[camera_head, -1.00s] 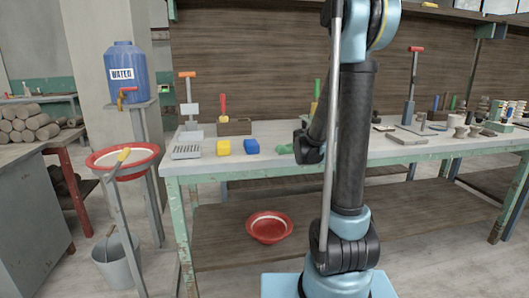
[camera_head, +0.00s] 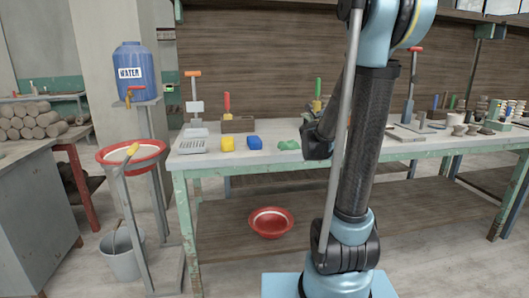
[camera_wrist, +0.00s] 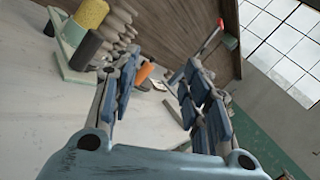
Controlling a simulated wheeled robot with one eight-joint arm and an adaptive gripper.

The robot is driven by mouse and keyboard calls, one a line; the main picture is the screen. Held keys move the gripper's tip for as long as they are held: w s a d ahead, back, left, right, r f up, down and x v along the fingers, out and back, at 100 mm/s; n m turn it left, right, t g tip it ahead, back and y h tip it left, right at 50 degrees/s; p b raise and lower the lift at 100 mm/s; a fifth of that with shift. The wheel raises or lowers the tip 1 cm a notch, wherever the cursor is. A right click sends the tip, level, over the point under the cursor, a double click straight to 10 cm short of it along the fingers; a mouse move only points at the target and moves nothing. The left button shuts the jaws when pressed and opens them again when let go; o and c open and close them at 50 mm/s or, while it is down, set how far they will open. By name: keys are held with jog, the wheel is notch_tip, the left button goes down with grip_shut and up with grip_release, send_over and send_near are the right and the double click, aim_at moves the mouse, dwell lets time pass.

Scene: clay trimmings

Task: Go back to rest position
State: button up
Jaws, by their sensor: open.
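My gripper (camera_wrist: 160,75) shows in the wrist view with its two blue-grey jointed fingers spread apart. It is open, and nothing is held between the fingers. An orange piece (camera_wrist: 144,73) shows beyond the fingers, apart from any grip. In the head view my arm stands upright in front of the workbench (camera_head: 185,163), its upper end running out of the top of the picture. I cannot make out the fingers in the head view.
A red basin (camera_head: 271,222) sits on the lower shelf. A blue water barrel (camera_head: 133,72) and another red basin (camera_head: 132,154) stand left. Floor shows between bench and left cabinet.

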jog(key=s+a+f+n+g+y, duration=0.2)
jog(key=s+a+f+n+y, duration=0.25)
jog(key=a+n+y, duration=0.55)
jog(key=s+a+f+n+g+y, duration=0.1)
jog(key=s+a+f+n+y, duration=0.4)
jog(key=n, duration=1)
jog(key=s+d+f+n+g+h, duration=0.1)
jog(key=s+f+n+g, duration=0.3)
jog(key=s, duration=0.5)
jog(key=s+d+f+n+g+h, duration=0.2)
jog(key=s+f+n+g, duration=0.2)
jog(key=s, duration=0.6)
jog(key=s+d+f+n+g+h, duration=0.1)
jog(key=s+d+f+n+g, duration=0.1)
jog(key=s+f, duration=0.5)
jog(key=shift+s+d+f+n+g+h, duration=0.4)
jog(key=shift+s+n+g, duration=0.5)
jog(key=shift+s, duration=0.35)
jog(key=shift+w+a+f, duration=0.1)
jog(key=shift+w+f, duration=0.1)
jog(key=shift+w, duration=0.3)
